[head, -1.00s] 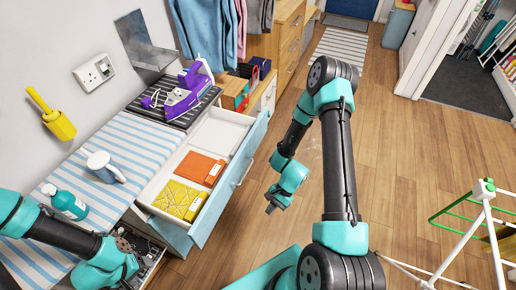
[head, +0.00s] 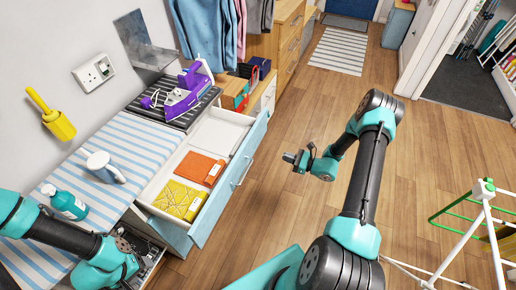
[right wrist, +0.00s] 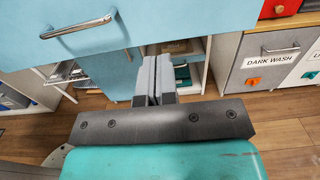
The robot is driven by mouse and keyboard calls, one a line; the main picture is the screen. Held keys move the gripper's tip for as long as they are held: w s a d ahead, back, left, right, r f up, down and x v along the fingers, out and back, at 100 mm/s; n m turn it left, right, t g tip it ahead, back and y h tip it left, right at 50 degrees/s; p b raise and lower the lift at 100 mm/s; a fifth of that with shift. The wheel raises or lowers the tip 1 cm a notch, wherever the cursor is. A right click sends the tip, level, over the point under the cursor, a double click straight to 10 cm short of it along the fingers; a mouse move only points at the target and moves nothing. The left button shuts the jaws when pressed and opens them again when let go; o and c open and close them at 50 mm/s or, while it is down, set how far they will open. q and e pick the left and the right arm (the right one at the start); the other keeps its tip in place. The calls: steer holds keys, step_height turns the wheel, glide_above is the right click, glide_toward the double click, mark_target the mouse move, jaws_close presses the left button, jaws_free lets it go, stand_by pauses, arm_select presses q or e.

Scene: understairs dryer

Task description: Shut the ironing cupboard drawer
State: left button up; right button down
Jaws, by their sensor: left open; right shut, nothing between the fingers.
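The ironing cupboard drawer (head: 226,197) stands pulled out in the head view. It has a light blue front and a metal handle (head: 243,172). An orange packet (head: 201,168) and a yellow patterned packet (head: 179,200) lie inside. In the right wrist view the blue front (right wrist: 45,42) and its handle (right wrist: 80,25) are at upper left. My right gripper (head: 296,158) is shut and empty, in the air in front of the drawer, apart from it. Its fingers (right wrist: 155,78) show shut in the right wrist view. My left gripper (head: 126,246) is low at left, partly hidden.
A purple iron (head: 184,94) stands on the worktop behind the drawer. A drying rack (head: 490,215) stands at right. The wooden floor before the drawer is clear.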

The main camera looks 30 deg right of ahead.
mark_target(253, 146)
steer(key=shift+a, duration=0.1)
steer(key=x, duration=1.4)
steer(key=shift+s, duration=0.1)
